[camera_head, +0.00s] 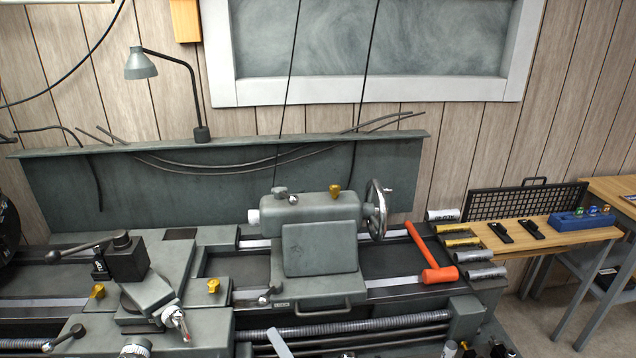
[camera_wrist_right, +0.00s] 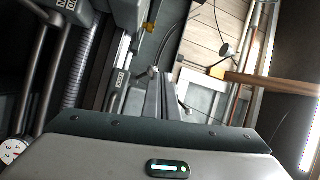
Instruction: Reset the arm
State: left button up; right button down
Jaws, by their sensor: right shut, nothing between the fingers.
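My right gripper (camera_wrist_right: 161,78) shows in the right wrist view, with its two grey fingers close together and nothing between them. The fingers point toward the grey lathe and the wall behind it. In the head view I cannot clearly make out the right gripper. The left gripper is not seen in either view. The grey lathe (camera_head: 320,248) fills the middle of the head view, with a handwheel (camera_head: 378,208) at the right of its tailstock.
A red-orange hammer (camera_head: 440,275) lies at the lathe's right end. A wooden shelf (camera_head: 560,235) holds black tools and a blue block (camera_head: 582,221). A desk lamp (camera_head: 141,65) stands behind. The lathe's leadscrew (camera_head: 345,328) runs along the front. Bare floor shows at the right.

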jog(key=s+d+f+n+g+h, duration=0.2)
jog(key=s+d+f+n+g, duration=0.2)
jog(key=s+d+f, duration=0.35)
jog(key=s+d+f+n+g+h, duration=0.3)
jog(key=s+d+f+n, duration=0.2)
jog(key=s+d, duration=0.45)
jog(key=s+d+n+g+h, duration=0.2)
jog(key=s+d+g+h, duration=0.3)
jog(key=s+d, duration=1.1)
notch_tip(320, 180, down, 35)
jog(key=g+b, duration=0.1)
jog(key=b, duration=0.4)
jog(key=s+d+f+b, duration=0.2)
jog(key=s+f, duration=0.7)
jog(key=f, duration=0.1)
jog(key=s+d+f+g+b, duration=0.1)
jog(key=s+d+f, duration=0.1)
jog(key=s+f, duration=0.7)
jog(key=shift+f+h+b, duration=0.3)
jog(key=shift+f+b, duration=0.05)
jog(key=shift+f, duration=0.15)
